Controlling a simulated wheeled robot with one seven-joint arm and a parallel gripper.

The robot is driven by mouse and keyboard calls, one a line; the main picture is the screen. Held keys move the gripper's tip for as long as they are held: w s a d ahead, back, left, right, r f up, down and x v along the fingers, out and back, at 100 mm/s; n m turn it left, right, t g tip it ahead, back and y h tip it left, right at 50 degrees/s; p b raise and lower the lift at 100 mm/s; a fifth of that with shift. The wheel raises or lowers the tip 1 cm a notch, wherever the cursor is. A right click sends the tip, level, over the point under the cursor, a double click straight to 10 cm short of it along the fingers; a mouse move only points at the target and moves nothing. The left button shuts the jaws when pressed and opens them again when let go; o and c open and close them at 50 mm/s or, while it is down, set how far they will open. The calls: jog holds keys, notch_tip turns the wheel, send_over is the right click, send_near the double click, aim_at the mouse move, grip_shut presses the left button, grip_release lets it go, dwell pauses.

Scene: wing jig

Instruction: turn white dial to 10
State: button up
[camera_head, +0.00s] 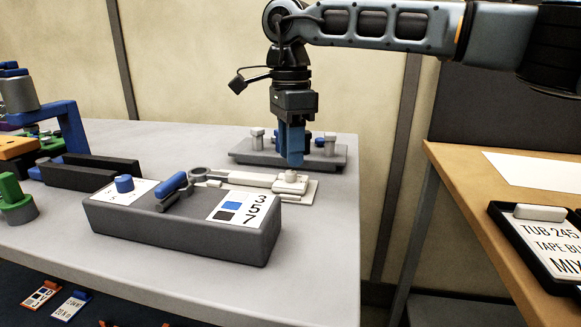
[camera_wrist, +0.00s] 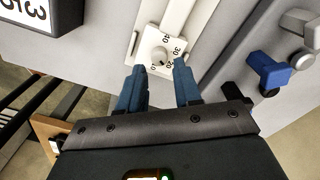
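The white dial (camera_wrist: 159,56) is a round knob on a white square plate, with small printed numbers around it; 40 and 30 are readable. Its pointer setting is too small to tell. In the head view the dial (camera_head: 291,176) stands at the right end of a long white tool on the grey table. My gripper (camera_head: 291,162) points down just above the dial there. In the wrist view my gripper (camera_wrist: 159,70) has its two blue fingers apart, with nothing between them, and the dial shows just beyond the fingertips. I cannot tell whether they touch the plate.
A grey box (camera_head: 180,228) with a blue lever and a numbered label stands in front of the dial. A grey rack (camera_head: 245,155) with several knobs stands behind it. A wooden bench (camera_head: 465,185) with a black tray (camera_head: 560,275) is at the right.

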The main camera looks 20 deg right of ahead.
aim_at(291, 171)
notch_tip(291, 171, down, 4)
jog(key=shift+r, duration=0.2)
grip_shut()
